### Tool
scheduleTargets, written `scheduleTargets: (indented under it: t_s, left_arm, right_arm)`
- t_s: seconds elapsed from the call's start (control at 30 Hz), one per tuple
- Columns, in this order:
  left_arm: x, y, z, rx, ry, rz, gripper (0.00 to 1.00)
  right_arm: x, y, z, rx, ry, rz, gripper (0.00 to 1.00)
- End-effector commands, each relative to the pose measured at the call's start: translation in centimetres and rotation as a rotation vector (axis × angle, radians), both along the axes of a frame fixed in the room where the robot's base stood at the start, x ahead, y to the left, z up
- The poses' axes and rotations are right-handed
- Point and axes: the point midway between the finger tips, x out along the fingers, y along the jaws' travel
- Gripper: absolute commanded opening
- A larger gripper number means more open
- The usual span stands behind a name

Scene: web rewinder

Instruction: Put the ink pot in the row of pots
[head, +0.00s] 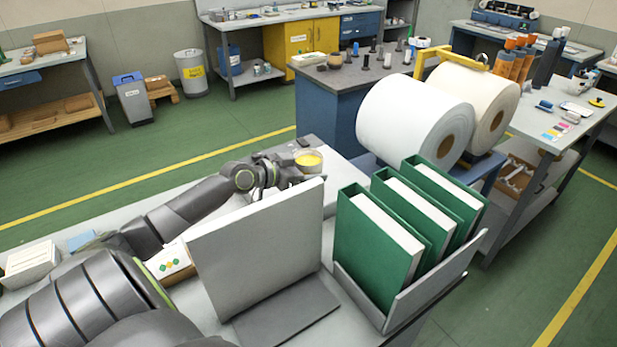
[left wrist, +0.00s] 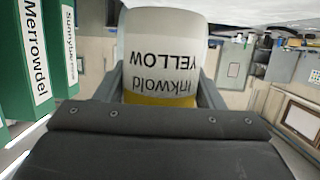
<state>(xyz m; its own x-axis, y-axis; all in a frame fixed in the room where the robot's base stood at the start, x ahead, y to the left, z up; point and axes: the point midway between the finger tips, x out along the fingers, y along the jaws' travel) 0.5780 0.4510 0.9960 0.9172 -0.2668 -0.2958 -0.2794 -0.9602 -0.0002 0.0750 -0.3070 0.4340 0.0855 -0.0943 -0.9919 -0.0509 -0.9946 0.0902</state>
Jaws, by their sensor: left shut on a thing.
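The ink pot (head: 308,163) has a yellow top and sits at the far side of the near bench in the head view. In the left wrist view the ink pot (left wrist: 165,55) fills the space between the fingers, and its white label reads "Inkwold YELLOW" upside down. My left gripper (head: 297,174) is shut on it; the fingers (left wrist: 164,85) show on both sides of the pot. I cannot tell whether the pot touches the bench. No row of pots can be made out for sure; the upright grey panel hides part of the bench. My right gripper is not in view.
The upright grey panel (head: 258,245) stands close in front of my left forearm. Green binders (head: 380,240) stand in a grey rack (head: 435,298) to its right. Large white rolls (head: 415,115) are beyond. A small dark object (head: 303,142) lies behind the pot.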

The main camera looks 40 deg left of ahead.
Motion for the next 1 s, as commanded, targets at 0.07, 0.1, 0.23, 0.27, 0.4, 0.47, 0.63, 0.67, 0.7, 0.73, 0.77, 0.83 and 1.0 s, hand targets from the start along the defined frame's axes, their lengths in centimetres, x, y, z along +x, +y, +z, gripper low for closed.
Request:
scheduleTargets:
  t_s: [0.07,0.1,0.23,0.27,0.4,0.47,0.63,0.67,0.7,0.73,0.77,0.83,1.0]
  left_arm:
    - [0.0,0.0,-1.2,-0.005,0.000,0.002,0.29]
    - [0.0,0.0,-1.7,-0.005,0.000,0.001,0.29]
    - [0.0,0.0,-2.4,-0.001,-0.001,0.000,0.29]
    - [0.0,0.0,-2.4,-0.001,-0.002,0.000,0.29]
    - [0.0,0.0,-2.4,0.000,-0.002,0.000,0.29]
    - [0.0,0.0,-2.4,-0.001,-0.002,0.000,0.29]
    - [0.0,0.0,-2.6,-0.001,0.001,0.000,0.75]
    - [0.0,0.0,-2.6,0.000,0.001,0.000,0.79]
    - [0.0,0.0,-2.6,-0.001,0.001,0.000,0.84]
    - [0.0,0.0,-2.6,-0.001,0.001,0.000,0.84]
    - [0.0,0.0,-2.6,-0.001,0.001,0.000,0.84]
    - [0.0,0.0,-2.6,-0.001,0.001,0.000,0.84]
    - [0.0,0.0,-2.5,-0.001,0.001,0.000,0.84]
  right_arm:
    - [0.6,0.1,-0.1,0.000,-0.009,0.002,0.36]
    - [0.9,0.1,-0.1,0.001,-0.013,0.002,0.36]
    - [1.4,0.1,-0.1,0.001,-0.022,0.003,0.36]
    - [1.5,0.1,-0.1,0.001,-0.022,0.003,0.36]
    - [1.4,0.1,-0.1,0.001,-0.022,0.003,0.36]
    - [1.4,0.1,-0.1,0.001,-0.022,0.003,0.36]
    - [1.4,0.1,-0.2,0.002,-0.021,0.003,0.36]
    - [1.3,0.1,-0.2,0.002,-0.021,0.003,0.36]
    - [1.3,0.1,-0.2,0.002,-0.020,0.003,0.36]
    - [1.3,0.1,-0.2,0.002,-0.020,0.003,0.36]
    - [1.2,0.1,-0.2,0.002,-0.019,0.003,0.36]
    - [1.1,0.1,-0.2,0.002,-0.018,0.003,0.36]
    - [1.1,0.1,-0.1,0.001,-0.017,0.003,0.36]
